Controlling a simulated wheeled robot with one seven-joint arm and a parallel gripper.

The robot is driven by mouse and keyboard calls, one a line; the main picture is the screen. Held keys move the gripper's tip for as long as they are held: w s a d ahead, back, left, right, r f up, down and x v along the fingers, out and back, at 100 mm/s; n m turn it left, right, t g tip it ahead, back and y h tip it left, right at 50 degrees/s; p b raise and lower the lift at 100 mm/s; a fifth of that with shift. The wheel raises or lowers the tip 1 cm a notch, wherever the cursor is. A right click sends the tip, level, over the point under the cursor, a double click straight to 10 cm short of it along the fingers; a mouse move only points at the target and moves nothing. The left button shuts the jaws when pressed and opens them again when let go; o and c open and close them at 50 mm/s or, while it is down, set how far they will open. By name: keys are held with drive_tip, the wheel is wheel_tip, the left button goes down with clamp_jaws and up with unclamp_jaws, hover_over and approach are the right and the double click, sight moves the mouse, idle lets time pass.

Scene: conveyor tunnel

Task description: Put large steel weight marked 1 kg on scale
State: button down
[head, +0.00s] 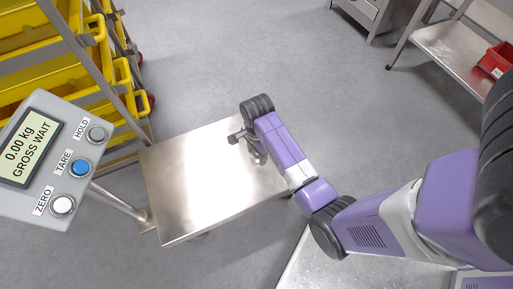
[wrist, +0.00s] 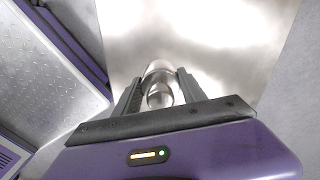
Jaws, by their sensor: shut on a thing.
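The steel weight (wrist: 159,88) is a shiny cylinder with a knob, seen between the two fingers in the wrist view. Any marking on it cannot be read. My gripper (wrist: 160,76) is shut on it. In the head view my gripper (head: 251,147) is over the right part of the scale's bare steel platform (head: 190,195), and the weight is mostly hidden there. The platform also fills the wrist view's background (wrist: 225,45). Whether the weight touches the platform cannot be told. The scale's display (head: 30,148) reads 0.00 kg, GROSS, WAIT.
The display box has HOLD, TARE and ZERO buttons and stands on a post at the platform's left. A rack with yellow bins (head: 60,62) is at upper left. A steel table (head: 450,55) with a red bin (head: 496,60) is at upper right. Grey floor lies between.

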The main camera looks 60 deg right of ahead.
drive_tip(key=shift+w+f+b, duration=0.1)
drive_tip(key=shift+f+b, duration=1.15)
drive_tip(key=shift+f, duration=2.4)
drive_tip(key=shift+f, duration=0.2)
drive_tip(key=c, duration=0.7)
unclamp_jaws()
drive_tip(key=shift+o, duration=0.2)
